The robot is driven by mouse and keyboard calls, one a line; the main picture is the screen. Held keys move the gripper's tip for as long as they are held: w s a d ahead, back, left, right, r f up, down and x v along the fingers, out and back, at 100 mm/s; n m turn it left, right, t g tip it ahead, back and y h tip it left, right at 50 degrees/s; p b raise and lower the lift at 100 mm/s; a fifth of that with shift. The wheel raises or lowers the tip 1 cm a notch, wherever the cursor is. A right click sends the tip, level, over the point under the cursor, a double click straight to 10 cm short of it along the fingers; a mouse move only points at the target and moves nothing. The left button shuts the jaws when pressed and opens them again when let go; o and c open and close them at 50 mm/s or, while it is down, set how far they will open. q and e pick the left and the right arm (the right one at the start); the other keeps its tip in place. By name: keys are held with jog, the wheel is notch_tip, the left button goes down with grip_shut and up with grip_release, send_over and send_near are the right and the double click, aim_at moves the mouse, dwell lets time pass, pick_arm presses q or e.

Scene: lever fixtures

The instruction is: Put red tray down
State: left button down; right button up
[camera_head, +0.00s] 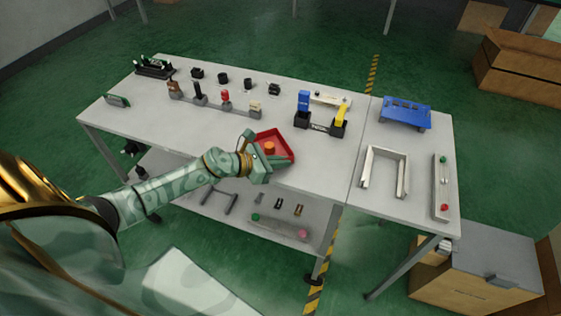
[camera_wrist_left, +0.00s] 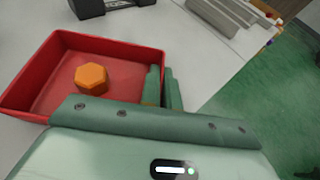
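The red tray (camera_head: 283,150) is at the front edge of the long white table, near its middle. It also fills the left of the left wrist view (camera_wrist_left: 122,78). An orange hexagonal piece (camera_head: 269,147) lies inside it, also in the left wrist view (camera_wrist_left: 92,78). My left gripper (camera_head: 258,165) is at the tray's near side. In the left wrist view its fingers (camera_wrist_left: 163,88) are close together, one inside and one outside the tray wall, shut on it. Whether the tray touches the tabletop is unclear. My right gripper is in neither view.
Behind the tray stands a row of lever fixtures (camera_head: 212,102) on the white table (camera_head: 130,115). A blue and yellow fixture (camera_head: 320,120) is to the right. A blue rack (camera_head: 405,113) stands farther right. Bare tabletop lies left and right of the tray.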

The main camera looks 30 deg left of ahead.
pick_arm(q)
jog(key=c, duration=1.6)
grip_release()
jog(key=shift+f, duration=0.15)
jog(key=shift+c, duration=0.2)
